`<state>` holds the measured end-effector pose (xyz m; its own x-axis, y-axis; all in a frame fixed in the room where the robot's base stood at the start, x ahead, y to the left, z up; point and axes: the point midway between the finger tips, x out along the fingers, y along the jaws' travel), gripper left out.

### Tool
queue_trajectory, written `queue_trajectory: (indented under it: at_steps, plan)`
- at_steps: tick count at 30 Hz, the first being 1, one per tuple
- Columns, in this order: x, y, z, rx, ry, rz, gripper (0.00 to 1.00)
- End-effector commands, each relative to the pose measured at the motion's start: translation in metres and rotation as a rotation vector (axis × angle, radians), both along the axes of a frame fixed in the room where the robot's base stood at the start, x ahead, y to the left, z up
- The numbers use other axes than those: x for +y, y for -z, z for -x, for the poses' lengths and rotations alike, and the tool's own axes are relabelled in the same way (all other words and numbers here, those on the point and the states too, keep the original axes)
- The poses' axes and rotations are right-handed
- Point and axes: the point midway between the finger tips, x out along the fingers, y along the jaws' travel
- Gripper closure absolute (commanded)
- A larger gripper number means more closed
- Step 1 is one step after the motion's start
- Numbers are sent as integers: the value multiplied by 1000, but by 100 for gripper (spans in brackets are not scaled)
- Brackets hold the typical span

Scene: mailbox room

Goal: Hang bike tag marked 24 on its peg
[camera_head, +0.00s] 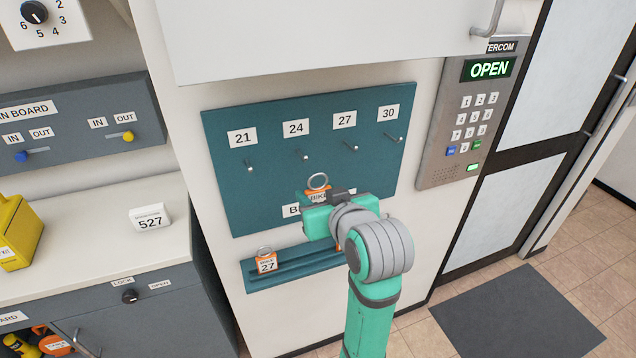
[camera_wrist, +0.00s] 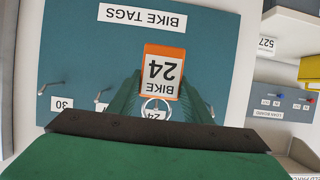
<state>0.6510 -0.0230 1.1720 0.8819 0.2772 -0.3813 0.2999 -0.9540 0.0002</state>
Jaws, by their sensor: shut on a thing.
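My gripper (camera_head: 319,197) is shut on the orange and white bike tag marked 24 (camera_wrist: 161,72), in front of the teal board. The tag's metal ring stands up above the fingers in the head view, where its face is mostly hidden. The peg under the label 24 (camera_head: 304,155) is bare, up and slightly left of the ring. In the wrist view, upside down, part of the label 24 (camera_wrist: 153,115) shows through the ring; that view does not show the peg clearly. The ring is apart from the peg in the head view.
Pegs under 21 (camera_head: 249,167), 27 (camera_head: 351,147) and 30 (camera_head: 397,138) are bare. A tag marked 27 (camera_head: 267,264) stands on the ledge (camera_head: 300,267) below. A white cabinet (camera_head: 320,40) juts out above the board. An intercom (camera_head: 470,115) is on the right.

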Motion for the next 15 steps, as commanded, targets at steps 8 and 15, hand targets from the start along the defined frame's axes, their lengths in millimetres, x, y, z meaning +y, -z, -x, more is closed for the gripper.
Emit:
queue_trajectory:
  at_steps: [8,15]
  plan:
    - [0,-14,9,3,-12,-2,77]
    - [5,-13,-2,3,-14,-3,77]
